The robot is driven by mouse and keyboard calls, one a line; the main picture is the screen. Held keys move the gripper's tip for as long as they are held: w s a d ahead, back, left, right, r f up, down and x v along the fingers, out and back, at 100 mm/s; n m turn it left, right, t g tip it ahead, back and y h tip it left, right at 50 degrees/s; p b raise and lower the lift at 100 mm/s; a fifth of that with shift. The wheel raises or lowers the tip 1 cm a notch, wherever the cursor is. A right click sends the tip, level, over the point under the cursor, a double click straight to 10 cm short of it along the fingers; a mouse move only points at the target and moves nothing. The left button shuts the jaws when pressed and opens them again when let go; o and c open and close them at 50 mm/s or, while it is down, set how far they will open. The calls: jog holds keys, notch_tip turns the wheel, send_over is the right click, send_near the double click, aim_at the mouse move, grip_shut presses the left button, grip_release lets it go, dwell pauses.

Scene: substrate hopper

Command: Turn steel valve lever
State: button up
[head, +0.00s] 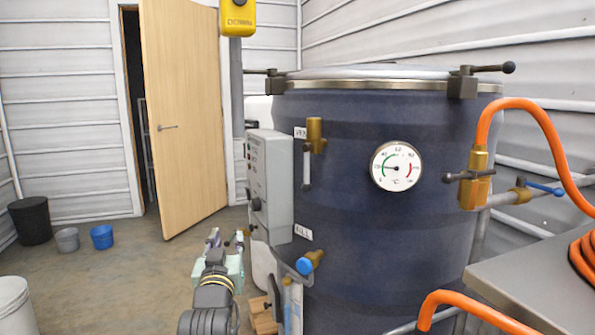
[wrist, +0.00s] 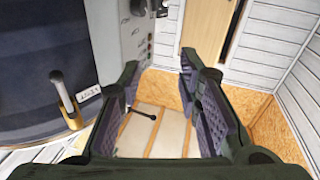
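In the head view, a brass valve (head: 314,135) with a steel lever (head: 307,166) hanging down sits high on the dark blue drum, beside a label. In the wrist view, a steel lever with a dark tip (wrist: 64,95) stands out from a brass body at the left, beside a label; it looks like the same valve.
The drum (head: 350,230) carries a dial gauge (head: 396,166) and a blue-knobbed fill valve (head: 309,262). The grey control box (head: 270,185) juts from its left side. A brass valve (head: 477,180) with an orange hose is at right. Floor near the wooden door (head: 183,120) is open.

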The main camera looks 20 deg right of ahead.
aim_at(306, 171)
jog(key=d+r+m+g+h, duration=0.55)
jog(key=d+r+h, duration=0.25)
jog(key=d+r, duration=0.4)
jog(key=shift+m, duration=0.65)
jog(key=x, duration=0.3)
jog(key=p+x, duration=0.1)
jog(key=x, duration=0.3)
jog(key=s+d+p+x, duration=0.1)
jog(key=x, duration=0.2)
jog(key=shift+w+d+r, duration=0.3)
grip_shut()
